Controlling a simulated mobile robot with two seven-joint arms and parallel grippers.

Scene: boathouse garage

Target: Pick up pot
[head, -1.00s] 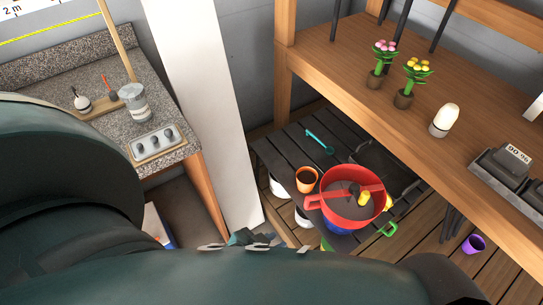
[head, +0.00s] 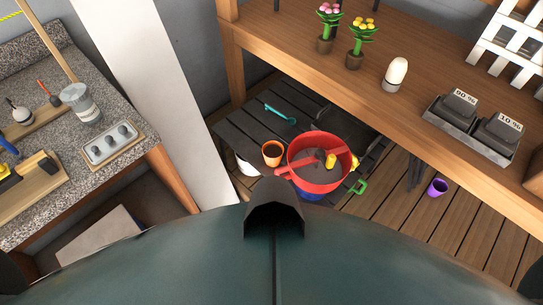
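Several pot-like things show in the head view, and I cannot tell which one the task means. A small orange pot (head: 272,153) with dark contents stands on the low dark slatted table, left of a big red sieve-like bowl (head: 318,178). A purple pot (head: 437,187) is on the plank floor at the right. Neither gripper is in view; only my own body fills the bottom.
The low dark table (head: 237,128) also bears a teal tool (head: 280,114). The wooden bench (head: 300,55) overhangs it, with a white lamp-like thing (head: 395,75) and dark weights (head: 459,104). A granite counter (head: 50,75) stands left beyond a white post (head: 150,90).

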